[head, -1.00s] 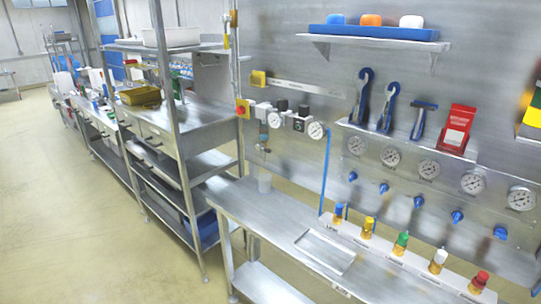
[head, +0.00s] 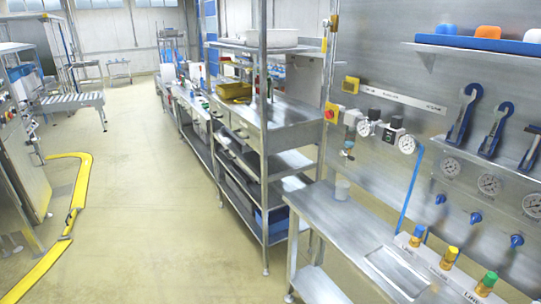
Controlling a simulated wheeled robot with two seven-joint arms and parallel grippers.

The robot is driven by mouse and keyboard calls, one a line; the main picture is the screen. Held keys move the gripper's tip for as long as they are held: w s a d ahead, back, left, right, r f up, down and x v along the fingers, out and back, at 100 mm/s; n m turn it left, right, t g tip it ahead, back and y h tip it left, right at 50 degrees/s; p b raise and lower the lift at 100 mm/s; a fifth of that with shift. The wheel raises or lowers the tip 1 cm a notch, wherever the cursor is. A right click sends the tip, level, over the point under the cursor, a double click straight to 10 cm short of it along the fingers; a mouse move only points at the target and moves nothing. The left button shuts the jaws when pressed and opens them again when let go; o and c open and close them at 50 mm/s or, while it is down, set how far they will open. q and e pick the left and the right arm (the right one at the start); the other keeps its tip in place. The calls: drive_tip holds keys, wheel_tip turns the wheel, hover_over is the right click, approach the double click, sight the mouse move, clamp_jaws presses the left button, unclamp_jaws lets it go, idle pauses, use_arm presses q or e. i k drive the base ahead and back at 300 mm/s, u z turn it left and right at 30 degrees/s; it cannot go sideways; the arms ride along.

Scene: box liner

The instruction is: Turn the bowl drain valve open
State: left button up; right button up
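An air unit with two round gauges (head: 364,128) is fixed to the steel wall panel, right of centre in the head view. A small bowl-like part with a fitting (head: 348,148) hangs below its left side. The bowl drain valve is too small for me to make out its handle or its setting. A clear cup (head: 342,188) stands on the steel bench (head: 335,215) below that part. Neither of my grippers is in view.
A red and yellow knob (head: 331,113) sits left of the unit, and a blue hose (head: 411,190) runs down its right. Steel shelving (head: 265,140) stands left of the bench. Open floor (head: 145,215) lies left, with a yellow floor strip (head: 70,220).

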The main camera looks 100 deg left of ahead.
sight(343, 153)
drive_tip(key=u, duration=2.15)
